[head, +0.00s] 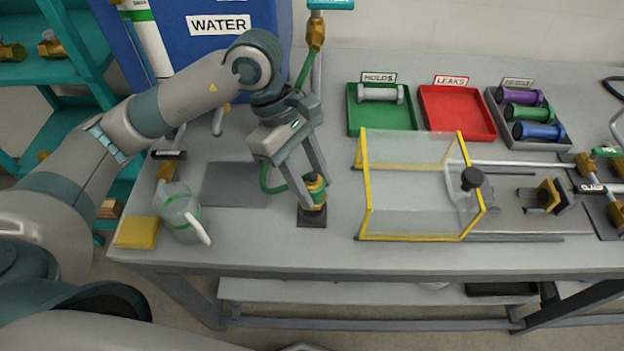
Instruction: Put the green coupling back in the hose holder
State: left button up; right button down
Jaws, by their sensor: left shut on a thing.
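The green coupling (317,193), a brass fitting with a green band, is upright between the fingertips of my left gripper (312,190). My left gripper is shut on it, coming down from above. A green hose (266,180) loops to it from the left. The hose holder (312,218), a small dark block on the bench, is directly under the coupling. The coupling's lower end meets the holder in the picture; I cannot tell whether it is seated in it or just above. My right gripper is not in view.
A clear guard with yellow edges (364,205) stands close to the right. A clear jug (178,212) and yellow sponge (137,232) are at left. Green (382,124) and red (457,112) trays lie behind. A brass valve (316,32) on a pipe rises behind my gripper.

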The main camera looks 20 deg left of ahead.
pick_arm(q)
jog(key=shift+b, duration=0.55)
dwell(0.4)
jog(key=shift+s+a+f+b, duration=0.25)
jog(key=shift+s+f+b, duration=0.15)
jog(key=shift+b, duration=0.15)
